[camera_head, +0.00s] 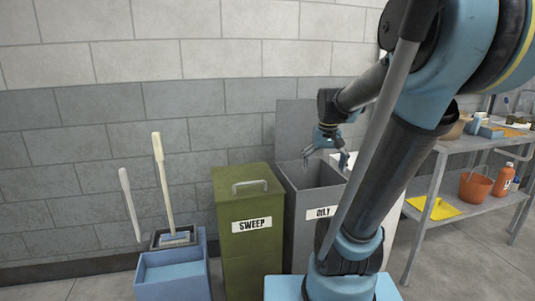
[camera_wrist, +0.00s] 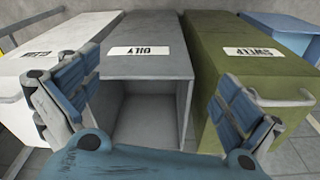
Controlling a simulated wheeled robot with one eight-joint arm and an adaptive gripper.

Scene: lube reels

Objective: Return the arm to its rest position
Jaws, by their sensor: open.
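My gripper (camera_head: 325,157) is open, its two fingers spread with nothing between them. In the head view it hangs over the open grey bin marked OILY (camera_head: 309,215), near the raised lid (camera_head: 295,128). The wrist view shows my blue finger pads on both sides (camera_wrist: 158,95). Between them is the same grey bin (camera_wrist: 190,92), and the part of its inside that shows looks empty. My arm reaches forward and hides part of the bins and wall in the head view.
A green bin marked SWEEP (camera_head: 240,255), lid shut, stands left of the grey one. A white bin (camera_wrist: 70,45) stands on the other side. A blue box (camera_head: 174,277) with brushes is far left. A grey shelf (camera_head: 460,146) holding several items is right.

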